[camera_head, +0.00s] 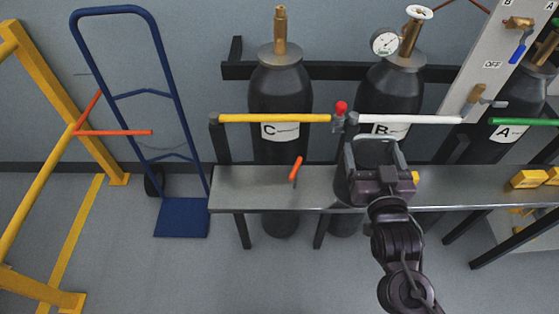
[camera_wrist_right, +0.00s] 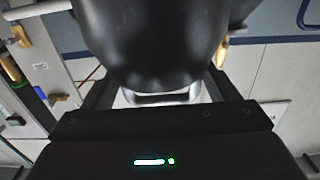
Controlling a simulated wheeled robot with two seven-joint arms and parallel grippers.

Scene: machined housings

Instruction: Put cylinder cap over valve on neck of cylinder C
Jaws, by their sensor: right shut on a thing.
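Cylinder C (camera_head: 280,95) stands upright behind the bench at the middle, a dark tank with a white "C" label. Its brass valve (camera_head: 280,28) sticks up bare from the neck. My right gripper (camera_head: 374,150) is over the bench in front of cylinder B, right of and lower than cylinder C's valve. In the right wrist view a smooth, dark, rounded cylinder cap (camera_wrist_right: 155,40) fills the top middle, between the fingers, and the gripper is shut on it. In the head view the gripper mostly hides the cap. My left gripper is not in view.
Cylinder B (camera_head: 390,95) has a gauge (camera_head: 385,43) and valve. A yellow bar (camera_head: 275,118) crosses cylinder C, with a red knob (camera_head: 341,107) at its right end. An orange-handled tool (camera_head: 296,168) is at the metal bench (camera_head: 240,190). A blue hand truck (camera_head: 175,90) stands left.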

